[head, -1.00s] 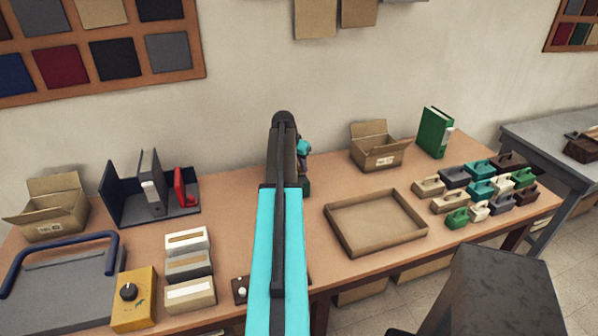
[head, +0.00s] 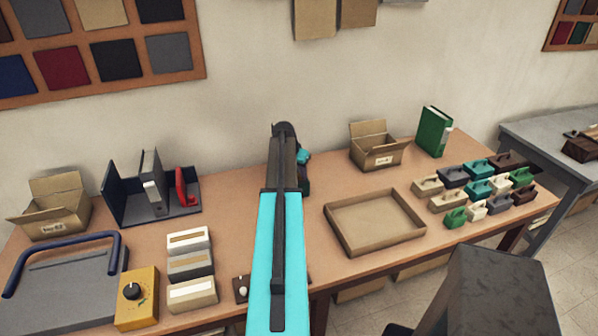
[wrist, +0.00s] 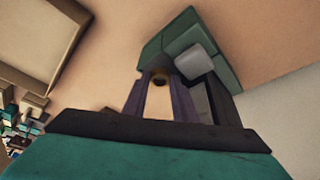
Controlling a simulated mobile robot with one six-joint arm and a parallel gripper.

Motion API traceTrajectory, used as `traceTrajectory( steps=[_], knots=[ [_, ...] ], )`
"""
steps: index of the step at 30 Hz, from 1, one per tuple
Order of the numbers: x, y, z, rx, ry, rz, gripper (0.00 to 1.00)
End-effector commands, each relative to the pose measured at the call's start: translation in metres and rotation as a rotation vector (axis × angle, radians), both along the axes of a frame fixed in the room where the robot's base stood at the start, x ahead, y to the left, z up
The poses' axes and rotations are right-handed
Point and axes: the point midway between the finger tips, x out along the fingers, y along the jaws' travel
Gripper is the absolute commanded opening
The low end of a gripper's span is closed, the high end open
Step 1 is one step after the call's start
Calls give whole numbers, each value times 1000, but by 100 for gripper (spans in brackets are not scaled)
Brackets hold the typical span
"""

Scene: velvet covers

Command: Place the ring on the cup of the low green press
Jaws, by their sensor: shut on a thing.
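In the wrist view my gripper (wrist: 160,86) points at a dark green block-like body (wrist: 176,40), which looks like the low green press. A pale grey rounded block (wrist: 195,62) shows at its right. The cup is not distinguishable behind my fingers. In the head view my arm hides most of the press and the ring.
An empty cardboard tray (head: 331,235) lies right of my arm, with an open box (head: 378,153) and a green binder (head: 433,131) behind. Several coloured handled blocks (head: 480,188) stand at the right. Card boxes (head: 190,266) and a yellow dial box (head: 137,298) are at left.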

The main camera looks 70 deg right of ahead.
Motion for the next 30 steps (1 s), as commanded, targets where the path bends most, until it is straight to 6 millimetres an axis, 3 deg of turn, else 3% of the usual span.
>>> traceTrajectory(
  steps=[28, 29, 30],
  knots=[
    [-1, 0, -12, 0, 1, -1, 5],
    [-1, 0, -13, 1, 0, -1, 30],
    [-1, 0, -13, 1, 1, -2, 37]
  ],
)
